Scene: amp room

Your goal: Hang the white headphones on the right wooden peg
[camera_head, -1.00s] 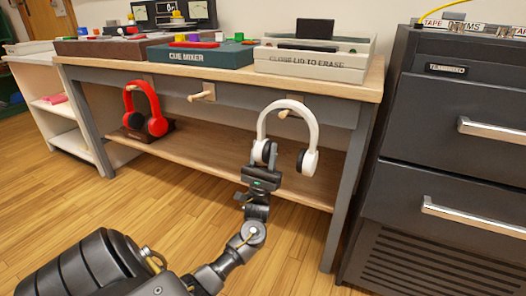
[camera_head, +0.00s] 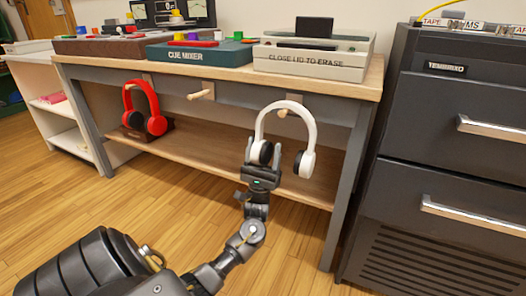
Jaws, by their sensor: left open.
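The white headphones (camera_head: 284,106) are at the right wooden peg (camera_head: 283,113) on the front of the table, with the headband arching over the peg and both ear cups hanging below. My left gripper (camera_head: 263,160) is open at the left ear cup, just below and in front of it; I cannot tell whether it touches. The middle wooden peg (camera_head: 202,95) is bare. My right gripper is not in view.
The wooden table (camera_head: 375,84) carries a green cue mixer (camera_head: 200,56) and a grey box (camera_head: 312,64) labelled "close lid to erase". A lower shelf (camera_head: 215,155) runs behind my left gripper. A dark drawer cabinet (camera_head: 440,150) stands at the right. The floor in front is clear.

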